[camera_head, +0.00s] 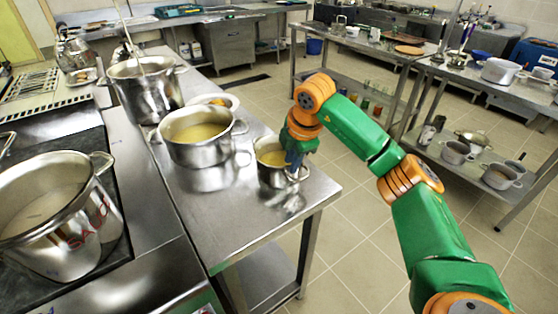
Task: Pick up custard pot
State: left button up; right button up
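A small steel pot (273,178) with yellow contents, which looks like the custard pot, stands upright near the right end of the steel table. My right arm reaches in from the lower right, and its gripper (295,168) points down at the right side of this pot, by its rim and handle. The fingertips overlap the handle area in the picture. I cannot tell whether they are closed on it. A wider steel pot (201,153) with similar yellow contents stands just to the left. My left gripper is not in view.
A tall stockpot (147,92) and a white bowl (219,100) stand behind on the table (225,220). A large pot (60,235) sits on the stove at left. The table's front is bare. Shelved tables (475,85) with pots stand across the floor at right.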

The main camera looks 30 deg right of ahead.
jog(key=shift+x, duration=1.15)
jog(key=shift+w+d+f, duration=0.1)
jog(key=shift+d+f, duration=0.15)
jog(key=shift+f, duration=0.05)
jog(key=shift+w, duration=0.15)
grip_shut()
jog(key=shift+a, duration=0.1)
jog(key=shift+r, duration=0.1)
